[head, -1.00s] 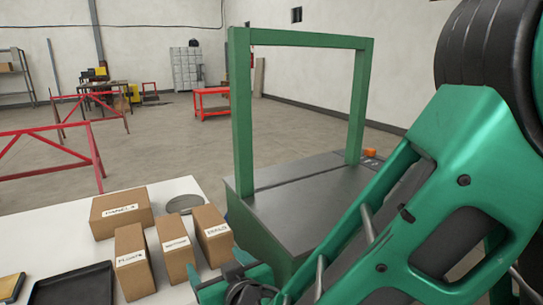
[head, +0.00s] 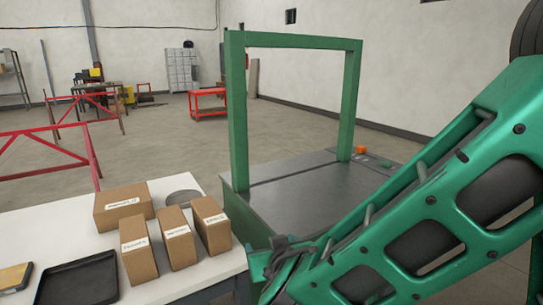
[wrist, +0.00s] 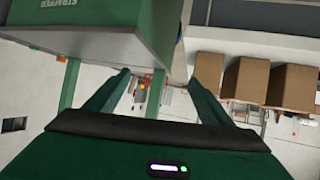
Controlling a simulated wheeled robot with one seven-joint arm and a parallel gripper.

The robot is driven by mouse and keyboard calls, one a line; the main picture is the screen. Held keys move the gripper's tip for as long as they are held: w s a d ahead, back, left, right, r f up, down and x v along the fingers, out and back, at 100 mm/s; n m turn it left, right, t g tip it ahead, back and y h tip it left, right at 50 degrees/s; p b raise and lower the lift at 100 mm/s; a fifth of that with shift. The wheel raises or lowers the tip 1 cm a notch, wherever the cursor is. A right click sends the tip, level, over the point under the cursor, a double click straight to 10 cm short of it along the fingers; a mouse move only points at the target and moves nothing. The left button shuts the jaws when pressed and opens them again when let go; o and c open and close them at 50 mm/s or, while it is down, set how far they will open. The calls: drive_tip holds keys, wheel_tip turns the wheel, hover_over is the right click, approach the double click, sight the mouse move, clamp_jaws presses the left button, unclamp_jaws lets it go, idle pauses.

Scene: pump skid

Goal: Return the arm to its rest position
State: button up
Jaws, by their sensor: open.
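My green arm (head: 430,215) slants across the right of the head view, from the upper right down to the bottom middle. Its far end is cut off by the bottom edge beside the white table. In the wrist view my gripper (wrist: 160,80) has its two green fingers spread wide, with nothing between them. The green strapping machine (wrist: 95,45) lies left of and beyond the fingers there. Several brown boxes (wrist: 245,78) show to their right, apart from them.
The green frame (head: 238,110) stands on the machine's grey top (head: 320,190), with an orange button (head: 360,149) at its far corner. The white table (head: 60,225) holds labelled boxes (head: 135,260), a black tray (head: 80,283) and a grey disc (head: 183,196). Red barriers (head: 50,155) stand behind.

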drive_tip(key=s+d+f+m+g+h, duration=0.1)
drive_tip(key=d+m+g+h, duration=0.2)
drive_tip(key=d, duration=1.2)
drive_tip(key=s+d+f+m+g+h, duration=0.1)
drive_tip(key=d+m+g+h, duration=0.2)
drive_tip(key=d, duration=1.1)
drive_tip(key=s+d+m+g, duration=0.2)
drive_tip(key=s+d+g, duration=0.2)
drive_tip(key=s+d, duration=0.65)
drive_tip(key=s+d+r+m+g+y, duration=0.1)
drive_tip(key=s+r+g+y, duration=0.1)
drive_tip(key=s, duration=1)
drive_tip(key=shift+s+m+y, duration=0.3)
drive_tip(key=shift+s+y, duration=0.1)
drive_tip(key=shift+y, duration=0.5)
drive_tip(key=shift+r, duration=0.1)
drive_tip(key=shift+w+f, duration=0.25)
drive_tip(key=shift+w, duration=0.4)
